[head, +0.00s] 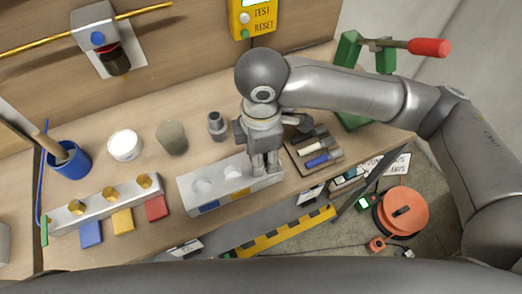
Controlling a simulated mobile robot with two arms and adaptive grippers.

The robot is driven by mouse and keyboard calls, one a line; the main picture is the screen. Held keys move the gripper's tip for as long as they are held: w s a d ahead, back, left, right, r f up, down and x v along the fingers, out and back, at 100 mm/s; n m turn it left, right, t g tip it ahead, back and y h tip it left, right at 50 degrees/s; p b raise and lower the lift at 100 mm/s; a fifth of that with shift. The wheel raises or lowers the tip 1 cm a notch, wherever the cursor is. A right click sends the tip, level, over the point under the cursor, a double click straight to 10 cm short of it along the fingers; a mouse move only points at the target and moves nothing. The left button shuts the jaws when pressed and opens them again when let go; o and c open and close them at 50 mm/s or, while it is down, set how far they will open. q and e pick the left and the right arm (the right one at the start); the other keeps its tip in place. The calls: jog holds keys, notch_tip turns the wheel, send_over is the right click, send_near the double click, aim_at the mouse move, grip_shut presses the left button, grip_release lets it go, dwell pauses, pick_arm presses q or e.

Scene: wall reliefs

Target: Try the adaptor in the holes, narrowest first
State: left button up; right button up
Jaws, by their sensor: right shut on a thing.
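A pale block (187,196) lies on the bench with round holes in its top. Two holes show, at the left (203,187) and the middle (233,171). My right gripper (265,166) points down at the block's right end and covers what is there. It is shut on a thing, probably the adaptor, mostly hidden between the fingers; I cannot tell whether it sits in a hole. A grey stepped fitting (217,126) stands upright behind the block, apart from the gripper. My left gripper is not in view.
A tray (316,170) of small tools lies close right of the gripper. A grey cylinder (172,137), a white round tub (124,145) and a blue cup (68,160) stand left. A rail with brass hexagonal pieces (105,205) lies front left. A green stand (352,85) is back right.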

jog(key=o, duration=1.1)
notch_tip(320, 180, up, 12)
jog(key=shift+f, duration=0.1)
